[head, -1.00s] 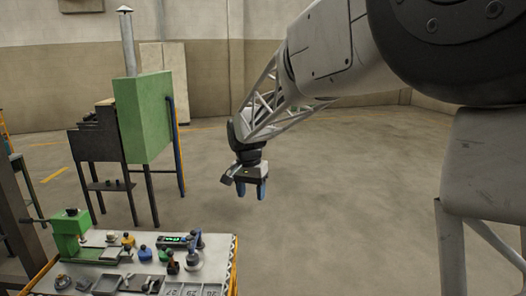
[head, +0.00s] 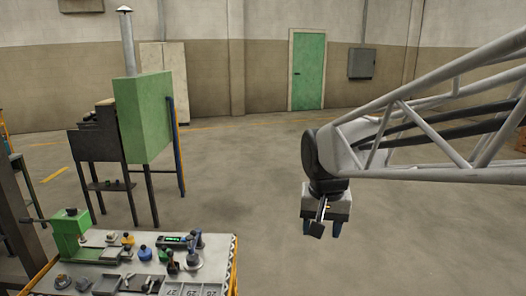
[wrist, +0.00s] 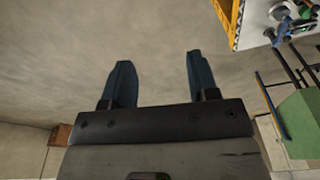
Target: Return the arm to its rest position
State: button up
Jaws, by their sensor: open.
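My gripper (head: 321,229) hangs at the end of my arm over the bare floor, to the right of the workbench in the head view. In the wrist view its two dark blue fingers (wrist: 160,80) are spread apart with nothing between them. My arm reaches in from the right edge of the head view. My gripper touches nothing.
The workbench (head: 117,240) with a green vise (head: 70,236) and several small tools stands at lower left. Behind it is the green furnace (head: 143,117) on dark legs. A green door (head: 308,69) and a grey wall box (head: 362,63) are at the back. Floor between is clear.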

jog(key=s+d+f+n, duration=0.1)
jog(key=s+d+f, duration=0.1)
jog(key=s, duration=0.6)
jog(key=s+d+f+t, duration=0.1)
jog(key=s+d+f, duration=0.2)
jog(key=s, duration=0.6)
jog(key=shift+d+n, duration=0.4)
jog(key=shift+d, duration=0.15)
